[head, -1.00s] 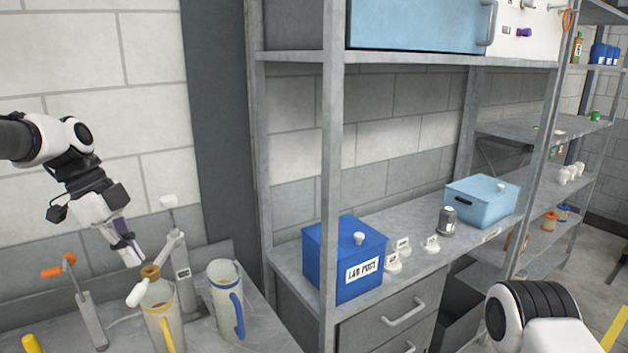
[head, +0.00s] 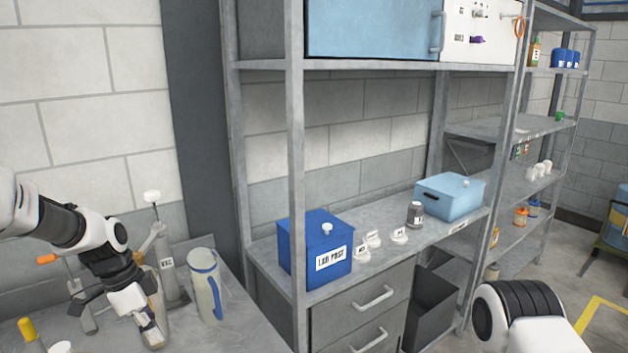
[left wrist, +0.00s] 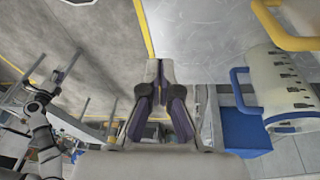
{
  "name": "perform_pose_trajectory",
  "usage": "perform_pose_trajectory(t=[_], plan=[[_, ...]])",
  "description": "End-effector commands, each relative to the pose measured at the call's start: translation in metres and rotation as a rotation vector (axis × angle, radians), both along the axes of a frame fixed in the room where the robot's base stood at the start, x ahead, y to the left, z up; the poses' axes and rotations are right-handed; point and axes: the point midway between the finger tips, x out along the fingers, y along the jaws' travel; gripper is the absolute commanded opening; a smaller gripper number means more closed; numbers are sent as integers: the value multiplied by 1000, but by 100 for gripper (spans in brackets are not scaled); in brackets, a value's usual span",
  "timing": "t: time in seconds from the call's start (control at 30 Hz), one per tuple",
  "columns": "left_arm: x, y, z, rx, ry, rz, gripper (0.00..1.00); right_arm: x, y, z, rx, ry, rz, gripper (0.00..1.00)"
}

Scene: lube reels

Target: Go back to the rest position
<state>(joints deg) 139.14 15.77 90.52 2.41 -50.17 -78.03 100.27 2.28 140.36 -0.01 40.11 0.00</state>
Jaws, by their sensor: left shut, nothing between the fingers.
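My left gripper (head: 152,335) is low at the left of the head view, above the workbench and in front of where a pale jug stands. Its fingers are together with nothing between them; the left wrist view also shows the closed fingers (left wrist: 158,75). A pale jug with a blue handle (head: 205,288) stands upright just right of the gripper, apart from it in the head view. It shows in the left wrist view too (left wrist: 280,85). Only my right arm's upper part shows at the lower right; the right gripper is out of view.
A grey pump bottle (head: 170,270) stands behind the gripper. A blue lidded box (head: 300,235) marked LAB POST and a light blue box (head: 452,197) sit on the shelf unit at right. A shelf post (head: 294,150) rises near the bench. Floor shows at far right.

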Motion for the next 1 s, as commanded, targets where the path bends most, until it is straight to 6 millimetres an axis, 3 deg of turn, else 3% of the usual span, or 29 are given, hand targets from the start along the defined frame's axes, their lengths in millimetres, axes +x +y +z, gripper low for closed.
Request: perform_pose_trajectory(t=[0.17,0.27,0.3,0.4,0.5,0.6,0.67,0.7,0.73,0.8,1.0], plan=[[-36,-17,-107,73,74,238,0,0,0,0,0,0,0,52],[-82,-28,-180,128,112,437,0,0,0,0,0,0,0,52],[-106,-32,-207,148,124,521,0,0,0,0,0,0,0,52],[-166,-40,-256,188,140,719,0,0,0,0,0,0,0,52],[-226,-47,-285,212,150,895,0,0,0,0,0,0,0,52],[-283,-52,-297,221,159,1059,0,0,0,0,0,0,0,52],[-315,-55,-299,223,165,1149,0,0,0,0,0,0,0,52],[-325,-56,-307,217,162,1196,0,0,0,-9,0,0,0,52],[-318,-56,-327,211,153,1193,0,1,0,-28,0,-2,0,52],[-316,-55,-342,209,151,1192,0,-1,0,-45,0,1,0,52],[-315,-55,-353,208,150,1190,0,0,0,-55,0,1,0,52]])
